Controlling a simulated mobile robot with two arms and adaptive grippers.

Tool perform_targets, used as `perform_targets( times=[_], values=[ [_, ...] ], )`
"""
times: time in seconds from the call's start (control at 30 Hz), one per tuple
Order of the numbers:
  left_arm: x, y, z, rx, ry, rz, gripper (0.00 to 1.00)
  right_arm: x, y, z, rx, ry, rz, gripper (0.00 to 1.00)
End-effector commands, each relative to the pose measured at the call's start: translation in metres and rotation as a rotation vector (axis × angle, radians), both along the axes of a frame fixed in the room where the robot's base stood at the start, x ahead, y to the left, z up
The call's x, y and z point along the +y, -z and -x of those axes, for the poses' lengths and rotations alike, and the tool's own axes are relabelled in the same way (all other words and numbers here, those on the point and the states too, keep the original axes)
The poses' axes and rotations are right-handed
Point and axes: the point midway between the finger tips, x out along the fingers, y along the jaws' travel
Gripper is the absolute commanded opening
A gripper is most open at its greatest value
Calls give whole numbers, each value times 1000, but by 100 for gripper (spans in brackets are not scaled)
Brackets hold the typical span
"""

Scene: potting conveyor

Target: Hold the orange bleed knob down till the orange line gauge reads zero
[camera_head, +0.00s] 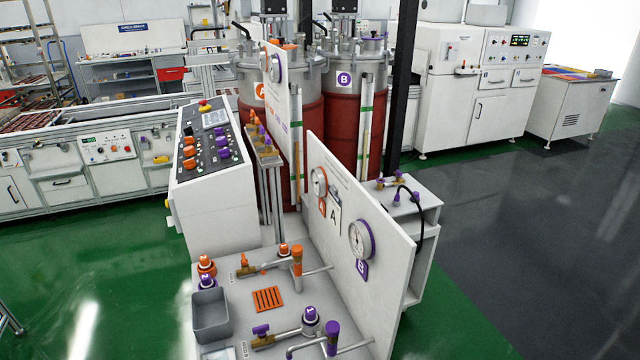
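The orange line gauge (318,182) is on the white upright panel, beside an orange tag; its needle is too small to read. Below it, an orange-capped vertical fitting (297,254) stands on the orange pipe line. An orange valve handle (243,262) is to its left. Orange knobs numbered on top stand on the bench, one behind (284,250) and one at the left (206,265). I cannot tell for certain which orange part is the bleed knob. Neither of my grippers is in view, and nothing touches these parts.
The purple line gauge (360,240) is nearer on the same panel (378,285). A purple-capped fitting (333,337) and purple valve handle (261,330) are in front. A grey bin (210,315) and orange grate (268,299) sit on the bench. A control console (215,190) stands behind.

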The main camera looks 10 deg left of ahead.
Motion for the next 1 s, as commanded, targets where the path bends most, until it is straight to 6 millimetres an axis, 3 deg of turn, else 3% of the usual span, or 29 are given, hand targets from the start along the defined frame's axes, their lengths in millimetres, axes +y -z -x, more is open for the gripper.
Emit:
perform_targets(
  times=[0.3,0.47,1.0],
  values=[
    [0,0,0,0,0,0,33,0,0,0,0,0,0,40],
    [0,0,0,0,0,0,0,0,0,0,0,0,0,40],
    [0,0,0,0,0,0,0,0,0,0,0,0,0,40]
  ],
)
